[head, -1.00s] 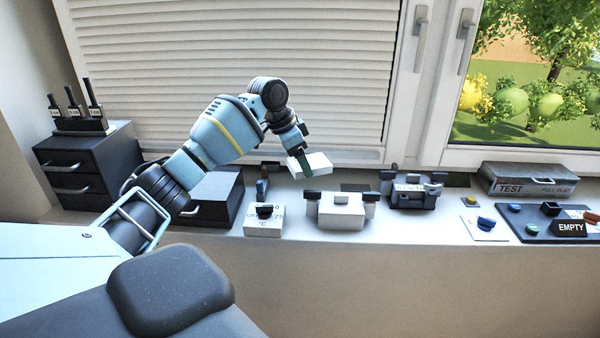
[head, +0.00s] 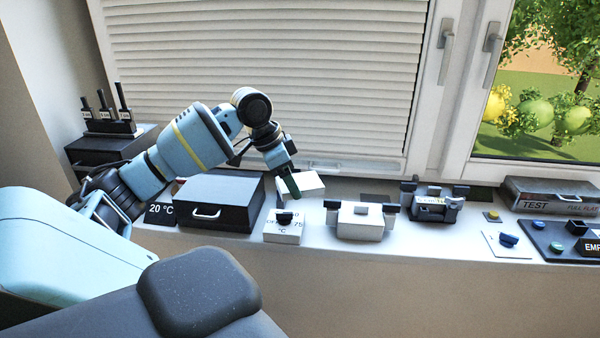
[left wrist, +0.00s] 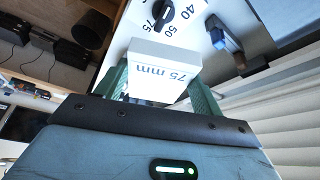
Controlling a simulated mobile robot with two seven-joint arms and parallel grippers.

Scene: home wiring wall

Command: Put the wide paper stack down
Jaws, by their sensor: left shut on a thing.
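The wide paper stack is a white block (head: 310,184) lettered "75 mm", which shows in the left wrist view (left wrist: 163,72). My left gripper (head: 291,186) is shut on it, with green fingers on both sides in the left wrist view (left wrist: 165,88). In the head view the stack is behind the white dial box (head: 284,232), low over the window sill. I cannot tell whether it touches the sill. The dial box, with its black knob, shows just past the stack in the left wrist view (left wrist: 185,30). My right gripper is not in view.
A black drawer box (head: 215,203) stands left of the dial box. A white block with dark end pieces (head: 360,222) and a dark device (head: 436,205) stand to the right. A grey TEST case (head: 550,196) is farther right. The blind and window rise behind the sill.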

